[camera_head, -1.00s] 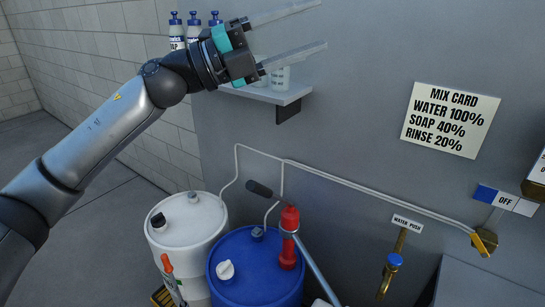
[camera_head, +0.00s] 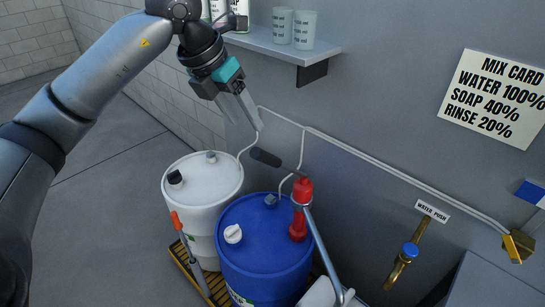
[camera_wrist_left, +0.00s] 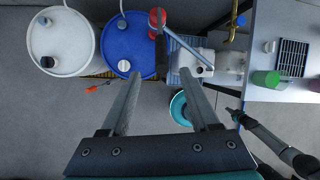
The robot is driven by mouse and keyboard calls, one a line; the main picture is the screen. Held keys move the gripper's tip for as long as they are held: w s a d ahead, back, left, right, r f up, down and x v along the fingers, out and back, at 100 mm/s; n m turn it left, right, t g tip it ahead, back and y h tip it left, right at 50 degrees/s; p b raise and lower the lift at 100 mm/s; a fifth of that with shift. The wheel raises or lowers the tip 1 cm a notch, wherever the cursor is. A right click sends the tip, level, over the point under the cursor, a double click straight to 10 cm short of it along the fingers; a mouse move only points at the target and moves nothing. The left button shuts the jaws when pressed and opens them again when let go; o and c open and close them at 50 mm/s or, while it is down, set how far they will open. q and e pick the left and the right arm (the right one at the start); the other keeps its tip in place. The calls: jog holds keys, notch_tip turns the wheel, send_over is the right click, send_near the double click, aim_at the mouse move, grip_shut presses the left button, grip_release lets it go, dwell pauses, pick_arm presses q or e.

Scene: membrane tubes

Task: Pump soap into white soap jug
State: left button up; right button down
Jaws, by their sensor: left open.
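A blue drum (camera_head: 262,240) carries a red hand pump (camera_head: 300,205) with a dark handle grip (camera_head: 265,157). Its silver spout pipe (camera_head: 322,250) slopes down to the right. The red pump also shows at the top of the left wrist view (camera_wrist_left: 157,20). A white jug (camera_wrist_left: 190,60) stands right of the blue drum, by the pipe's end; only a pale part shows at the head view's bottom edge. My left gripper (camera_head: 245,122) is open and empty, pointing down above the drums, behind and left of the pump handle. My right gripper (camera_wrist_left: 234,114) is small and dark; its jaws are unclear.
A white drum (camera_head: 205,190) stands left of the blue one on a yellow-edged pallet. A wall shelf (camera_head: 285,45) with cups is above. A brass water tap (camera_head: 405,262) is at right.

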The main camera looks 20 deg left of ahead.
aim_at(268, 159)
pick_arm(q)
jog(key=p+x, duration=0.1)
jog(key=x, duration=1.3)
jog(key=shift+d+f, duration=0.2)
jog(key=shift+f, duration=0.1)
grip_shut()
dwell(0.7)
